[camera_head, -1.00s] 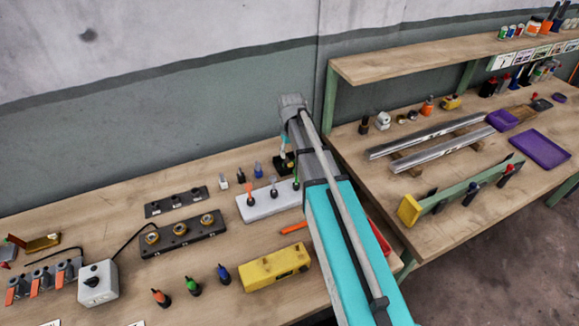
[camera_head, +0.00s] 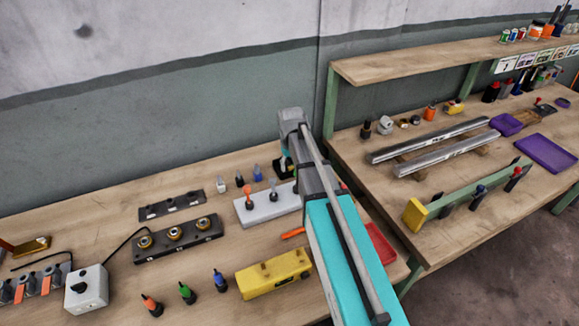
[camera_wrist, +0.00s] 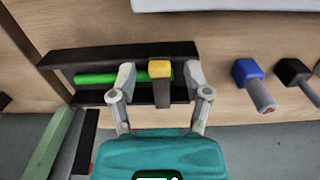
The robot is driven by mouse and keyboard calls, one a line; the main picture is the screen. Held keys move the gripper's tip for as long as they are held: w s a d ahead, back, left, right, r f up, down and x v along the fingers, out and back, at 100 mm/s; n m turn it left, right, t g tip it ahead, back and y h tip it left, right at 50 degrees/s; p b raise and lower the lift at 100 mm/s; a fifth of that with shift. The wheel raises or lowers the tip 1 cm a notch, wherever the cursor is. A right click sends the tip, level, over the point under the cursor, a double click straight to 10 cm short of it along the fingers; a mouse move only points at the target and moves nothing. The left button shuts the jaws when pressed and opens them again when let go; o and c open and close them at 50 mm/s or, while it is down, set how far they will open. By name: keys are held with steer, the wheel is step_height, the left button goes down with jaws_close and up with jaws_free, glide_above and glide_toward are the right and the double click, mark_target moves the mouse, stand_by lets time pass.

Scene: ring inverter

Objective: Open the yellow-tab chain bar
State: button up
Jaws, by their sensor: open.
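In the wrist view, the yellow tab (camera_wrist: 160,69) tops a dark upright piece in front of a long black holder (camera_wrist: 120,54). A green bar (camera_wrist: 95,77) lies lengthwise in the holder, left of the tab. My gripper (camera_wrist: 159,76) is open, with one finger on each side of the tab. Gaps show between the tab and both fingers. The fingertips overlap the holder in the picture; I cannot tell whether they touch it. In the head view my arm hides the tab and gripper; a black piece (camera_head: 284,166) shows beside the arm.
Blue-capped (camera_wrist: 248,71) and black-capped (camera_wrist: 293,72) pieces stand right of the holder in the wrist view. In the head view, a white block (camera_head: 262,207) with pegs, a yellow box (camera_head: 273,273) and a red tray (camera_head: 380,244) lie near my arm.

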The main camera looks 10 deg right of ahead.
jaws_close()
steer(key=shift+a, duration=0.25)
steer(key=shift+d+r, duration=0.1)
steer(key=shift+d, duration=0.1)
